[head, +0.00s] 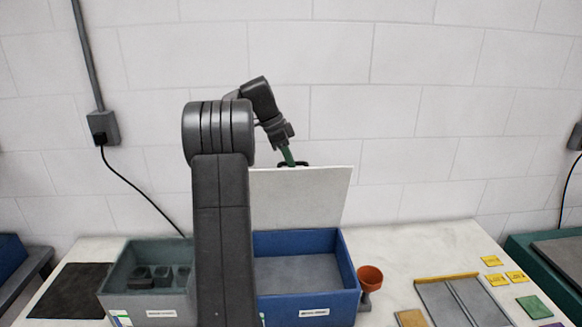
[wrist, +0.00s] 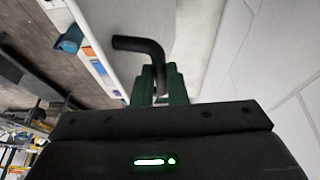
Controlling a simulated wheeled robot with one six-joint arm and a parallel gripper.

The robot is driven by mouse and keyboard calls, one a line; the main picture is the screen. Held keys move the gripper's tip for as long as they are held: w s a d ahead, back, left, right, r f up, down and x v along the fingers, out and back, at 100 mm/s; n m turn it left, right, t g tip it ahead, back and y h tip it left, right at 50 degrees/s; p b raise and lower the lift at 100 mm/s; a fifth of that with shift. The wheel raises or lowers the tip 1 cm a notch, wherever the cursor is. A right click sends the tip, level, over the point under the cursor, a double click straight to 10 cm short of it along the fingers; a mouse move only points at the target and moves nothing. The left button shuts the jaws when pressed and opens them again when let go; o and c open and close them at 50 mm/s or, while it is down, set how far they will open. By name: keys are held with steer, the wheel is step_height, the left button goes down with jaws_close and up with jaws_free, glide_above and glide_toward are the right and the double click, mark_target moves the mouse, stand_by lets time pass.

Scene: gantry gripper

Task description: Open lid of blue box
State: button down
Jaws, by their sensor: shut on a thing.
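The blue box (head: 305,310) stands on the table in the middle of the head view, right of my arm. Its white lid (head: 300,200) is raised, standing up at the back of the box and leaning slightly. The box's grey inside floor shows and looks empty. My gripper (head: 288,158) is at the lid's top edge, shut on the dark lid handle (wrist: 140,44). In the wrist view the green fingers of my gripper (wrist: 158,82) close around the bent black handle, with the pale lid surface (wrist: 185,40) beyond. My arm hides the box's left side.
A grey-green bin (head: 125,290) with several dark items stands left of the box. An orange funnel cup (head: 370,277) stands close on its right. A grey tray (head: 460,303) and several coloured tiles (head: 516,277) lie farther right. The white wall (head: 400,120) is behind the lid.

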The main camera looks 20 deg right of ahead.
steer(key=w+d+f, duration=0.2)
steer(key=w, duration=0.6)
steer(key=shift+w, duration=0.4)
steer(key=shift+f, duration=0.1)
steer(key=c, duration=1.5)
jaws_free()
steer(key=shift+o, duration=0.2)
steer(key=shift+w+d, duration=0.1)
steer(key=shift+w, duration=0.1)
steer(key=shift+s+r, duration=0.15)
steer(key=shift+r, duration=0.15)
